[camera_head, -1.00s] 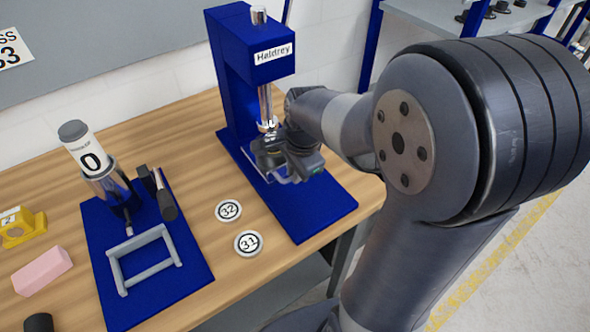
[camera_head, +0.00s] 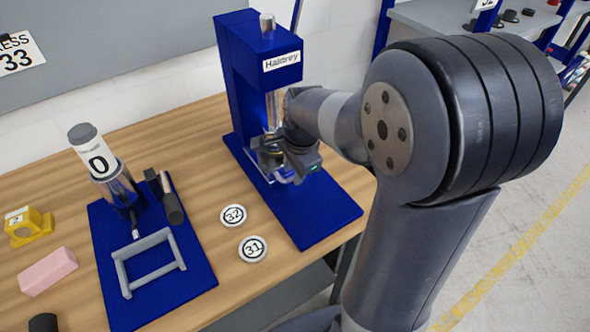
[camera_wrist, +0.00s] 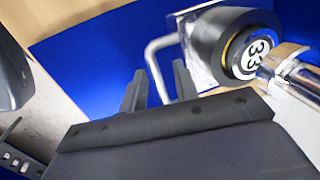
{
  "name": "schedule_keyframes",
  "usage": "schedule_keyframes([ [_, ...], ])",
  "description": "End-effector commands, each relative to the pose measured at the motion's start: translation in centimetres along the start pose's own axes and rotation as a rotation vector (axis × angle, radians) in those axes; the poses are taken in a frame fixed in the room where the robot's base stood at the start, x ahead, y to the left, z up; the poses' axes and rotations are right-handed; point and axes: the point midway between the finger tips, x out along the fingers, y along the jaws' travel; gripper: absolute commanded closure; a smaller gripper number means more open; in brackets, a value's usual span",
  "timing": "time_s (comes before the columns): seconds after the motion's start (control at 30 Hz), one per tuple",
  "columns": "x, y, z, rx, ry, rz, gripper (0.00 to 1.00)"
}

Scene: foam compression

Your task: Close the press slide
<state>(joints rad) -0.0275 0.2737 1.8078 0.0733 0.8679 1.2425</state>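The blue press (camera_head: 240,75) labelled "Haldrey" stands on a blue base (camera_head: 325,215) at the back of the bench. In the wrist view, a pale slide plate (camera_wrist: 185,28) with a bent metal handle (camera_wrist: 156,70) sits under the press. The handle's bar shows between my gripper's fingers (camera_wrist: 158,85), which are apart; I cannot tell whether they touch it. A black round part (camera_wrist: 235,42) marked 33 and a chrome column (camera_wrist: 295,72) stand beside the slide. In the head view, my gripper (camera_head: 283,165) is low in front of the press column and hides most of the slide.
Left on the bench (camera_head: 215,120) are another blue base with a grey frame (camera_head: 148,262), a cylinder marked 0 (camera_head: 97,163), a pink block (camera_head: 48,270) and a yellow part (camera_head: 28,226). Discs 32 (camera_head: 232,215) and 31 (camera_head: 252,248) lie beside the press base.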

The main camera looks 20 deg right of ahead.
Motion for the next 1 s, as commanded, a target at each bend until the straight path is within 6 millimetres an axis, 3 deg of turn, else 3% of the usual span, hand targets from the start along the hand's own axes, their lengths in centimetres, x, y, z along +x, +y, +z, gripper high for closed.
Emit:
schedule_keyframes([
  [0.37, -0.7, 0.1, 0.0, 0.0, 0.0, 0.001, 0.68],
  [0.8, -8.8, 0.0, 0.0, -0.001, 0.001, -0.002, 0.68],
  [1.0, -10.6, 0.0, 0.0, 0.0, 0.0, 0.001, 0.68],
])
